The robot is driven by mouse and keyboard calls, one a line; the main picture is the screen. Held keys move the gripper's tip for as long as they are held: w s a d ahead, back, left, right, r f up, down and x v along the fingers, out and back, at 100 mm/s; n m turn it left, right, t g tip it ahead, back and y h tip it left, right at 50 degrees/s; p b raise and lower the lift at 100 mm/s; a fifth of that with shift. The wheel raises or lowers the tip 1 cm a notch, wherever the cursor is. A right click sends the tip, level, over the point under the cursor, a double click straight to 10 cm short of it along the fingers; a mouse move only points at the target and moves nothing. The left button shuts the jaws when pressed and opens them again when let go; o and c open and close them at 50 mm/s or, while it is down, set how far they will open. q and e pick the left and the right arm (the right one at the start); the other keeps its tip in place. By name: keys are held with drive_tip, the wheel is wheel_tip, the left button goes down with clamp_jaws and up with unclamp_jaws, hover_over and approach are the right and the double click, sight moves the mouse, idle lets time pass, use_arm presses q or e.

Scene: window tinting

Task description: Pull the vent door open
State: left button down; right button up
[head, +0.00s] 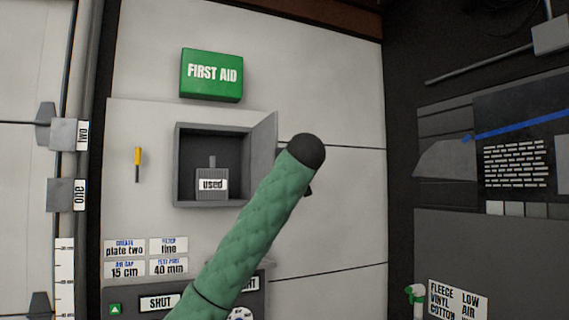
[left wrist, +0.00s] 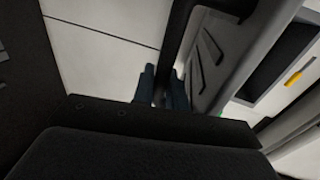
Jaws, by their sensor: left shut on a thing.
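The grey vent door (head: 264,142) stands swung out on the right side of an open grey wall box (head: 178,165). In the left wrist view the slotted face of the vent door (left wrist: 207,57) shows close beyond my left gripper (left wrist: 163,80). Its two dark fingers are closed at the near edge of the door, apparently on its handle; the exact contact is hard to see. In the head view my green-sleeved arm covers part of the door's right side and hides most of the gripper. My right gripper is not in view.
A block labelled "used" (head: 211,184) stands inside the box. A green first aid box (head: 212,74) hangs above, and a yellow-handled tool (head: 138,160) hangs to the left. A control panel (head: 255,300) lies below. The wall right of the door is bare.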

use_arm(q)
drive_tip(key=shift+d, duration=0.1)
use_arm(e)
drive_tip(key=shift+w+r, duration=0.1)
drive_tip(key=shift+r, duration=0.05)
use_arm(q)
drive_tip(key=c, duration=1.5)
unclamp_jaws()
drive_tip(key=shift+c, duration=0.2)
drive_tip(key=shift+o, duration=0.2)
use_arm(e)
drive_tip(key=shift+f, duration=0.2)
